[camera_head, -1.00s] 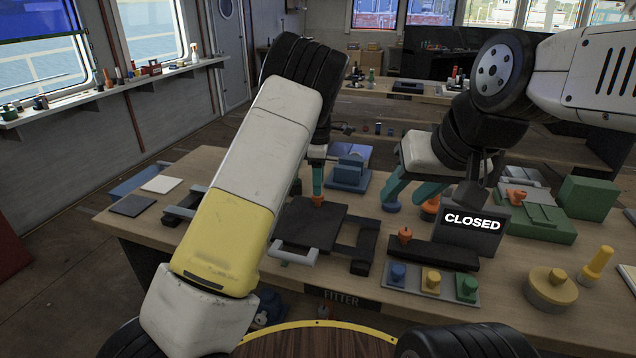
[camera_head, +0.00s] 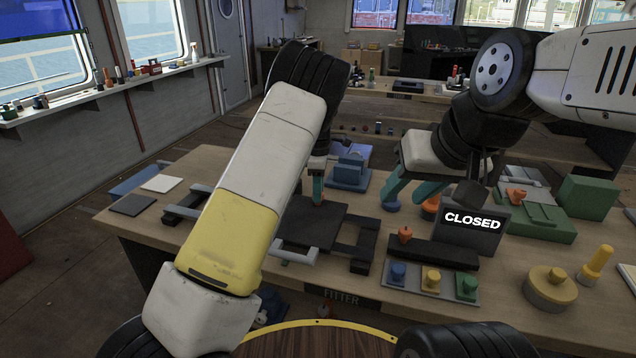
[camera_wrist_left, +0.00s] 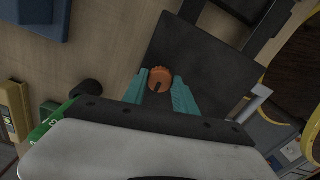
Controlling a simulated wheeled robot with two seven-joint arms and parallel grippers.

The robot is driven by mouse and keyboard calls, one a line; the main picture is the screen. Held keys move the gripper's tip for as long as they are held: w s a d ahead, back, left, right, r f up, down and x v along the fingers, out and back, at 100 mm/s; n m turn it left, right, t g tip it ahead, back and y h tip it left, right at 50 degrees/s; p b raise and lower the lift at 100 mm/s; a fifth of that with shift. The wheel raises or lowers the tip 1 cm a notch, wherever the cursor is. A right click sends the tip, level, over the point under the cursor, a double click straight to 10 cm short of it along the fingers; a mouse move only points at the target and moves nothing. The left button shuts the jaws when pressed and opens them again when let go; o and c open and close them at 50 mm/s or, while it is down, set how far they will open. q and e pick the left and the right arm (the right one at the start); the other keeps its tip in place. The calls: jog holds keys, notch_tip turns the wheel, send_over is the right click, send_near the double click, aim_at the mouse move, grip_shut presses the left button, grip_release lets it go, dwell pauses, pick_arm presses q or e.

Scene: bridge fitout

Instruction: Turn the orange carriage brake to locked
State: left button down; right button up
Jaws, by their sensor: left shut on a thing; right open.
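The orange carriage brake is a small ribbed orange knob (camera_wrist_left: 160,78) on a dark square plate (camera_wrist_left: 205,58). In the left wrist view it sits between the teal fingertips of my left gripper (camera_wrist_left: 162,82), and a dark mark shows on its face. In the head view my left gripper (camera_head: 318,190) reaches straight down to the plate (camera_head: 300,228) and hides most of the knob. It is shut on the knob. My right gripper (camera_head: 408,194) is open, with teal fingers spread above the bench. I see no readable locked mark.
A dark block reading CLOSED (camera_head: 472,226) stands right of my right gripper. An orange knob (camera_head: 405,235) sits on a black bar. A grey strip carries blue, yellow and green knobs (camera_head: 431,281). A blue block (camera_head: 349,172) lies behind the plate. The bench's left end is fairly clear.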

pick_arm(q)
jog(key=shift+m, duration=0.3)
jog(key=m, duration=0.3)
jog(key=shift+m, duration=0.4)
jog(key=m, duration=0.4)
jog(key=shift+m, duration=0.3)
jog(key=m, duration=0.4)
jog(key=shift+r, duration=0.1)
jog(key=shift+m, duration=2.4)
jog(key=c, duration=1)
grip_release()
jog(key=shift+o, duration=0.2)
